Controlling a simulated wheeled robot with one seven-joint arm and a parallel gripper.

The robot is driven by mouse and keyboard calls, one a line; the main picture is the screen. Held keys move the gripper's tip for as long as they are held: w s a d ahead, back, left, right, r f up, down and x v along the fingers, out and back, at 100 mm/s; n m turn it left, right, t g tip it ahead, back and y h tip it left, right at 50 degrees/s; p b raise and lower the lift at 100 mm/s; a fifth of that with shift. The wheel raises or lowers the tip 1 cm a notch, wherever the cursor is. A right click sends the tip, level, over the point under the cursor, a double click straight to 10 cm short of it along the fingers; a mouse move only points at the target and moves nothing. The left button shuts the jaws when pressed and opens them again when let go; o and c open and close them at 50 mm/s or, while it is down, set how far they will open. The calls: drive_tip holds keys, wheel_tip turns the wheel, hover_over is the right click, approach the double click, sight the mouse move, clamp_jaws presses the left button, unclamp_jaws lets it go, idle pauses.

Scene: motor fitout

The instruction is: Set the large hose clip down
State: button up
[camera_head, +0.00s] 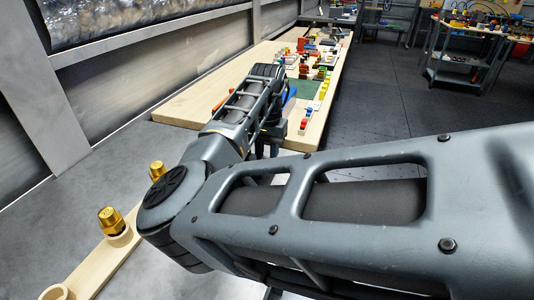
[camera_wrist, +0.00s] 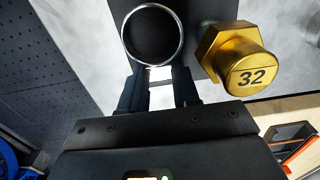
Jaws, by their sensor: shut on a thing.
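The large hose clip, a thin silver ring (camera_wrist: 179,46), shows at the top of the wrist view. My gripper (camera_wrist: 160,84) is shut on its near edge, with the two dark fingers below the ring. A dark surface shows through and around the ring; I cannot tell whether the clip touches it. A gold hex fitting marked 32 (camera_wrist: 243,62) is just right of the clip. In the head view my arm hides the clip, and the gripper is mostly hidden.
Gold fittings (camera_head: 113,222) stand on a pale wooden strip (camera_head: 88,275) at lower left in the head view. A wooden bench (camera_head: 195,103) holds several coloured parts behind my arm. An orange-edged dark object (camera_wrist: 291,138) is at lower right in the wrist view. Open floor (camera_head: 400,100) is at right.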

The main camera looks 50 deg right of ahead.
sight(267, 159)
drive_tip(key=shift+f, duration=0.15)
drive_tip(key=o, duration=0.7)
drive_tip(key=shift+o, duration=0.2)
wheel_tip(267, 159, up, 12)
drive_tip(key=shift+r, duration=0.2)
